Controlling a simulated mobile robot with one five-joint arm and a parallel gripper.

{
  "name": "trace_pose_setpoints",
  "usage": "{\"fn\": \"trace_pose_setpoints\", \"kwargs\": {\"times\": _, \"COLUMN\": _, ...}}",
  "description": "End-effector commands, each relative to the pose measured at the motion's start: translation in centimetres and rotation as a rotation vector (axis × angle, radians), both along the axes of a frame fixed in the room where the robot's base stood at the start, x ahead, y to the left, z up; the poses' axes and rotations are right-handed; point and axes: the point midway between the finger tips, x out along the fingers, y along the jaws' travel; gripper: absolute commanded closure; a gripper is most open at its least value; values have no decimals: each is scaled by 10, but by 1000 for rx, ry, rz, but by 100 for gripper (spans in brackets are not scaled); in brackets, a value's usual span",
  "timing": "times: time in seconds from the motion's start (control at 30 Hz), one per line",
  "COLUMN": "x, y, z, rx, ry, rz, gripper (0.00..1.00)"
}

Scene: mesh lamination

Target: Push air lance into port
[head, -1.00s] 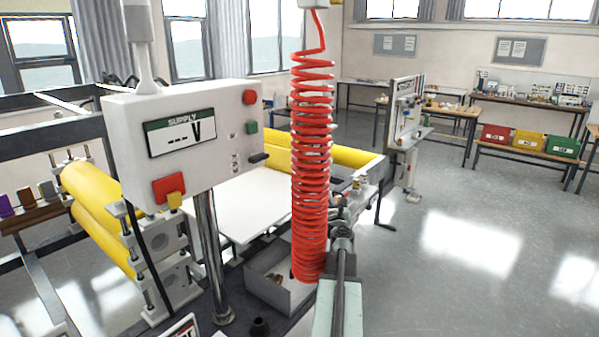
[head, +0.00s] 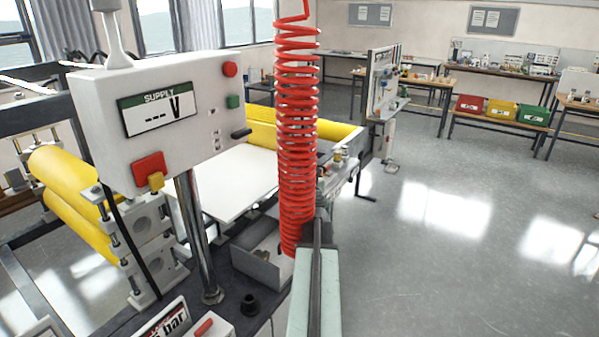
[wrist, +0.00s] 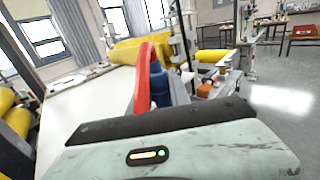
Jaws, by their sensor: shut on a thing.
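A red coiled hose (head: 297,130) hangs from above in the head view, in front of the white sheet and beside my pale green arm. In the wrist view, a blue body with a red hose (wrist: 143,75) curving over it stands just beyond the black front edge of my gripper (wrist: 160,98). I take the blue body to be the air lance (wrist: 161,88). My gripper is shut on it, though the jaws themselves are largely hidden. The lance tip is hidden. I cannot pick out the port for certain.
A white supply box (head: 160,110) on a metal post stands at left. Yellow rollers (head: 70,205) and a white sheet (head: 232,180) lie behind it. A grey open box (head: 262,262) and a small black socket-like part (head: 250,305) are near my arm. Open floor lies at right.

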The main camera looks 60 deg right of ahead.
Motion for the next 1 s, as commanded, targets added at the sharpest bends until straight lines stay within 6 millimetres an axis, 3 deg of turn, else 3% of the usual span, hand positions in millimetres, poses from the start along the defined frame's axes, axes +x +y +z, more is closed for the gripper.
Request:
{"fn": "trace_pose_setpoints", "kwargs": {"times": 0.03, "x": 0, "y": 0, "z": -13, "rx": 0, "ry": 0, "rz": 0, "gripper": 100}}
{"fn": "trace_pose_setpoints", "kwargs": {"times": 0.23, "x": 0, "y": 0, "z": -29, "rx": 0, "ry": 0, "rz": 0, "gripper": 100}}
{"fn": "trace_pose_setpoints", "kwargs": {"times": 1.0, "x": 0, "y": 0, "z": -29, "rx": 0, "ry": 0, "rz": 0, "gripper": 100}}
